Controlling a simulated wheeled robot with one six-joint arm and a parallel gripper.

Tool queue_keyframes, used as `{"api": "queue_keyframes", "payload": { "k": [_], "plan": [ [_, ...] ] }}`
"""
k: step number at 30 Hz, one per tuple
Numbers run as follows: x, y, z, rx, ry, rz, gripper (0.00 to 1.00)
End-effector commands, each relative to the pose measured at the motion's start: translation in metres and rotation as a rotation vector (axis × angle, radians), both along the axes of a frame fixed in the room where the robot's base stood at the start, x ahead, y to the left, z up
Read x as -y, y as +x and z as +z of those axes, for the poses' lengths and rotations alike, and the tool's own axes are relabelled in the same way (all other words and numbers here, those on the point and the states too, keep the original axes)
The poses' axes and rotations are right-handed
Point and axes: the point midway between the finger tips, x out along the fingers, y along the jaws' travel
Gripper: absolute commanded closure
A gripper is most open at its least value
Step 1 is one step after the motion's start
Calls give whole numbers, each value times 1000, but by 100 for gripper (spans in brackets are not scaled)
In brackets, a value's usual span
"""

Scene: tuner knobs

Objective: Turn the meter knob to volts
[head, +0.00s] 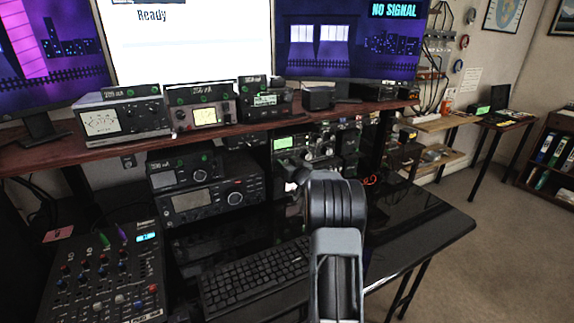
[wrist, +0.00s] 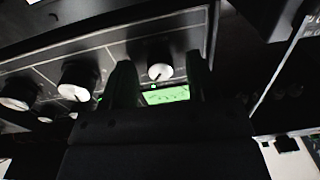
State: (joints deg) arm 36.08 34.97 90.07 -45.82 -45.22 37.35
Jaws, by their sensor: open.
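In the wrist view, a small round white knob (wrist: 160,72) with a dark pointer mark shows between the two dark fingers of my gripper (wrist: 160,80). The fingers are apart, one on each side of the knob, and I cannot tell whether either touches it. The knob sits on a dark panel beside a lit green display (wrist: 168,94). Labels around it are too small to read, so its setting is unclear. In the head view, a unit with a green display (head: 283,142) stands beyond my arm, which hides my gripper's fingers.
More knobs (wrist: 76,80) sit to the left on the same panel in the wrist view. In the head view, a keyboard (head: 255,278) and a mixer (head: 105,275) lie on the black desk (head: 425,232). An analog meter (head: 101,122) stands on the wooden shelf.

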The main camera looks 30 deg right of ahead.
Motion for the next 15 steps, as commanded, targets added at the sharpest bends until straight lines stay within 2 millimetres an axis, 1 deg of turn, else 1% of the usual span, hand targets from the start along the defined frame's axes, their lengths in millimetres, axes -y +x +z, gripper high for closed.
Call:
{"api": "queue_keyframes", "payload": {
  "k": [2,15],
  "plan": [
    [0,0,0,0,0,0,47],
    [0,0,0,0,0,0,88]
  ]
}}
